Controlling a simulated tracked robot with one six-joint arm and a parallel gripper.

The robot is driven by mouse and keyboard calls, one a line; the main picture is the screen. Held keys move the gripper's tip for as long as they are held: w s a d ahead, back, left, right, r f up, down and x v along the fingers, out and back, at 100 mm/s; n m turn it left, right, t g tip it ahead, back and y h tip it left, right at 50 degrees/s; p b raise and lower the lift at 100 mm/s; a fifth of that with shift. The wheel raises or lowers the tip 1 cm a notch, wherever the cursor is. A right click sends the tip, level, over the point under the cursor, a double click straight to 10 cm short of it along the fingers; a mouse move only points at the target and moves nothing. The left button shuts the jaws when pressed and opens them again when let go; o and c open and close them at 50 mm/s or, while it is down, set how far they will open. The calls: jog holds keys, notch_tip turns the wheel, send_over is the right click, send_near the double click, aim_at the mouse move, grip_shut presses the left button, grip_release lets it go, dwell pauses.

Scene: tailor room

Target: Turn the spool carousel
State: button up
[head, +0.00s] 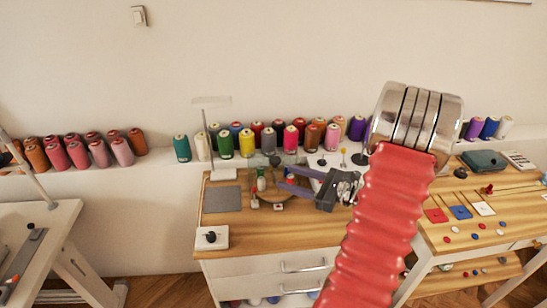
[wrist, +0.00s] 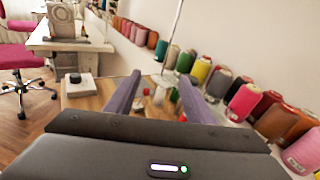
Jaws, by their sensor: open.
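The spool carousel (head: 297,203) appears as a low round disc with a few small spools on it, on the wooden worktop. My gripper (head: 279,174) reaches in from the right over the carousel, its two purple-grey fingers apart. In the wrist view my open gripper (wrist: 160,80) has green, white and red small items between and beyond its fingers. I cannot tell whether a finger touches any of them. The gripper and arm hide part of the disc's right side.
A row of large thread cones (head: 225,143) stands on the shelf behind. A grey mat (head: 222,199) and a white box with a black knob (head: 211,238) are left of the carousel. A thin upright stand (head: 207,140) rises behind. Colored patches and buttons lie on the right-hand table (head: 470,262).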

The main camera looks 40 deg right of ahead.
aim_at(280, 162)
jog(key=s+d+f+m+t+h, duration=0.1)
jog(key=d+f+m+h, duration=0.1)
jog(key=d, duration=0.4)
jog(key=shift+m+t+h, duration=0.3)
jog(key=shift+m+t, duration=0.1)
jog(key=shift+m, duration=0.2)
jog(key=shift+s, duration=0.15)
jog(key=x, duration=1.3)
jog(key=shift+w+a, duration=0.1)
jog(key=shift+w, duration=0.3)
grip_shut()
